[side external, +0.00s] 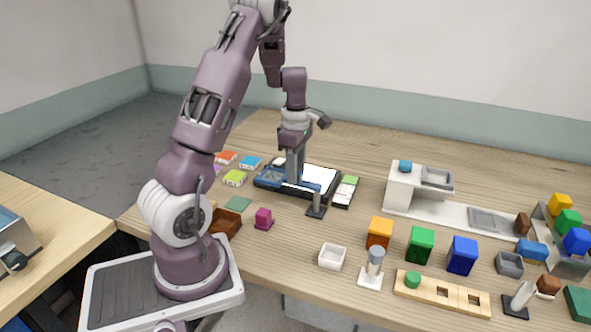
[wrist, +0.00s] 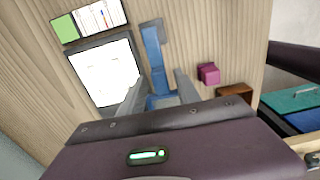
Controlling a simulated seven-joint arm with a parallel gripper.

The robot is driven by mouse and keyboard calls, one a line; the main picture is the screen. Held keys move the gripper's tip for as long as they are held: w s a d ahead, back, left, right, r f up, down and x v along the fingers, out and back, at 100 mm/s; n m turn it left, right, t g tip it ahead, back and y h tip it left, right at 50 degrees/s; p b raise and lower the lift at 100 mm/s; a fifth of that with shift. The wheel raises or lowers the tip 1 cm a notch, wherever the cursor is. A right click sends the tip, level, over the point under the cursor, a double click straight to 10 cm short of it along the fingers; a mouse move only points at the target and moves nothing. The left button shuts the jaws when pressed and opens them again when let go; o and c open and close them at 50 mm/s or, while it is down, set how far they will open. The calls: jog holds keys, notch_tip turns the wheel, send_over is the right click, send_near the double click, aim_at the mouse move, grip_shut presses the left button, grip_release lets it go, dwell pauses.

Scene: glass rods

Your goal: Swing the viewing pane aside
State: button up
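A bright white panel in a dark frame (side external: 318,179) lies on the table; it also shows in the wrist view (wrist: 104,72). A blue bar (wrist: 153,46) runs along its edge, with a wider blue part nearer my gripper. I cannot tell a clear pane apart from the panel and bar. My gripper (wrist: 158,90) points down at the blue part, one finger on each side of it, with the fingers apart. In the side view my gripper (side external: 295,178) is low over the panel's near left part. Contact with the blue part cannot be told.
A magenta block (side external: 263,218) and brown tray (side external: 226,221) are in front. Small coloured pieces (side external: 235,178) lie left.

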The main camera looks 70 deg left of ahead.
notch_tip(320, 180, up, 7)
jog(key=shift+r, duration=0.1)
dwell(0.5)
jog(key=shift+d+r, duration=0.1)
jog(key=shift+d, duration=0.1)
jog(key=s+d+r+m+t, duration=0.25)
jog(key=d+r+m, duration=0.35)
jog(key=d+m, duration=0.4)
jog(key=s+d+r+m+t, duration=0.1)
jog(key=s+d+r+m, duration=0.5)
jog(key=d, duration=0.6)
jog(key=s+d+f+m+t, duration=0.1)
jog(key=s+d+m, duration=0.4)
jog(key=m, duration=0.5)
jog(key=shift+s+d+f+m+t, duration=0.2)
jog(key=shift+s+d+m+t, duration=0.2)
jog(key=shift+s+t, duration=0.2)
